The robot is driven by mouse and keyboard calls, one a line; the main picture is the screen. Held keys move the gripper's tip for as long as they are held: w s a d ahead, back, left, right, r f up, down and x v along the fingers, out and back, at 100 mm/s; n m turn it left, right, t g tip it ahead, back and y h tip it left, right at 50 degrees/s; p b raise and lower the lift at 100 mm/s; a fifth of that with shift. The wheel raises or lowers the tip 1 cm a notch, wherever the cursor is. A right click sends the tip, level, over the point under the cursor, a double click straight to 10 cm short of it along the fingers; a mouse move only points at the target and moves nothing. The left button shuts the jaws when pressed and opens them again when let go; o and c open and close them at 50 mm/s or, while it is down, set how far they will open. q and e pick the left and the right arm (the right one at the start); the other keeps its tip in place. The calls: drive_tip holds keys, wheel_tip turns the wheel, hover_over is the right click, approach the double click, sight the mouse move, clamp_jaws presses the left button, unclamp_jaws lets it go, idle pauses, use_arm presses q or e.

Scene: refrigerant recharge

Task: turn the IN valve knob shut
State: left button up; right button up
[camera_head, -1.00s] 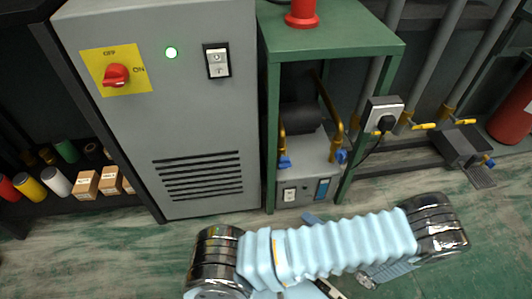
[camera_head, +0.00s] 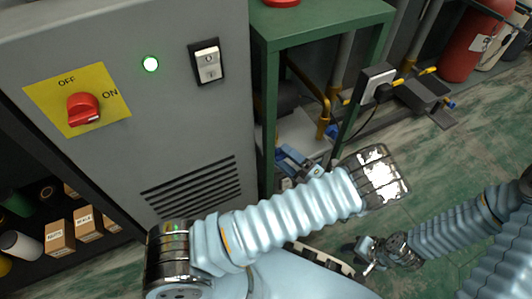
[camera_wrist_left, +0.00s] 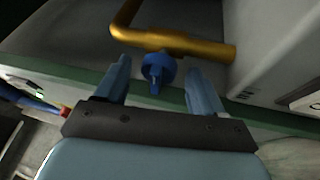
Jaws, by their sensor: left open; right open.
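A blue valve knob (camera_wrist_left: 156,68) sits on a gold pipe (camera_wrist_left: 185,44) in the left wrist view. My left gripper (camera_wrist_left: 160,76) is open, one finger on each side of the knob, with gaps to it. No IN marking can be read. In the head view my left gripper (camera_head: 290,158) is by the unit under the green stand, partly hidden behind my forearm. One blue knob (camera_head: 331,131) shows there on the right gold pipe; the left one is hidden. My right gripper (camera_head: 361,257) is open and empty over the floor at the lower right.
A grey cabinet (camera_head: 170,110) with a red OFF/ON switch (camera_head: 83,108) stands at the left. The green stand (camera_head: 268,120) frames the unit with its legs. A socket box (camera_head: 376,84) with a black plug is at its right.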

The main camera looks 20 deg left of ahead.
use_arm(q)
drive_tip(key=shift+w+a+r, duration=0.1)
drive_tip(key=shift+a, duration=0.35)
use_arm(e)
drive_tip(key=shift+a+f, duration=0.1)
drive_tip(key=shift+a, duration=0.35)
use_arm(q)
drive_tip(key=shift+c, duration=0.3)
drive_tip(key=c, duration=1)
drive_tip(key=shift+r+n+g+h+p, duration=0.35)
drive_tip(key=shift+n+g+h+p, duration=0.05)
drive_tip(key=shift+n+p, duration=0.75)
drive_tip(key=shift+n, duration=0.55)
drive_tip(key=shift+f+n+h+p, duration=0.2)
drive_tip(key=shift+n+h+p, duration=0.2)
drive_tip(key=shift+n, duration=0.1)
drive_tip(key=o, duration=1.1)
drive_tip(key=shift+c, duration=0.2)
use_arm(e)
wheel_tip(320, 180, up, 3)
drive_tip(key=shift+s+f, duration=0.1)
